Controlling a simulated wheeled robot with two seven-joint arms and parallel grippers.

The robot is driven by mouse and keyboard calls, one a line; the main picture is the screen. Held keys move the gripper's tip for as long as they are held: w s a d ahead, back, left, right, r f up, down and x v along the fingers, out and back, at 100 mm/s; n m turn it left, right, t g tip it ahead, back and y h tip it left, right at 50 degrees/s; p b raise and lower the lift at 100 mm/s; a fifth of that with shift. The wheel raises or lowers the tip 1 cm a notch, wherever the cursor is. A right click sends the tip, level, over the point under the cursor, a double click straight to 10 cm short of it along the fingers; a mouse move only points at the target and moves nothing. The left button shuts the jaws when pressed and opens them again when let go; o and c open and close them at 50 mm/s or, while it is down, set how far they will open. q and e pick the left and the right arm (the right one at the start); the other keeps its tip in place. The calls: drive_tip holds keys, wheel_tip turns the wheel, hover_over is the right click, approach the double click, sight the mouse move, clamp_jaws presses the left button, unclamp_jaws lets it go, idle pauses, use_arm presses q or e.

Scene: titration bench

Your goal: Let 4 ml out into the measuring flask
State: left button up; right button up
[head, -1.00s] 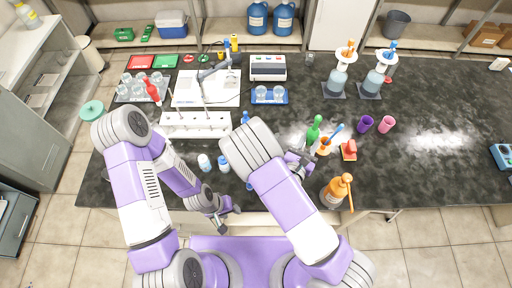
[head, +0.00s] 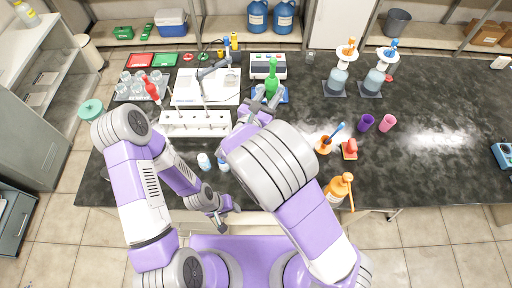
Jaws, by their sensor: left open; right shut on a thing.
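My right gripper (head: 262,108) is shut on a green bottle (head: 271,82) with a narrow top and holds it roughly upright. The bottle appears in front of the blue tray (head: 285,95), where clear glass vessels stood in the earlier view; bottle and gripper now mostly hide them. I cannot tell which vessel is the measuring flask, nor whether the bottle is above or touching anything. My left gripper (head: 224,213) is open and empty near the front edge of the bench.
A white rack (head: 195,131) and a white stand base (head: 185,88) lie left of the bottle. Glassware and a red bottle (head: 151,88) are further left. Two bluish flasks (head: 337,77) (head: 374,80) stand at back right. The right bench is mostly clear.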

drive_tip(key=w+a+r, duration=0.2)
drive_tip(key=a+r, duration=0.2)
use_arm(q)
drive_tip(key=shift+f+b, duration=1.85)
drive_tip(key=shift+f, duration=0.05)
use_arm(e)
drive_tip(key=shift+a+f, duration=0.1)
drive_tip(key=shift+f, duration=2.35)
use_arm(q)
drive_tip(key=shift+f+b, duration=0.7)
drive_tip(key=shift+b, duration=0.05)
use_arm(e)
drive_tip(key=shift+f, duration=1)
use_arm(q)
drive_tip(key=shift+c, duration=0.4)
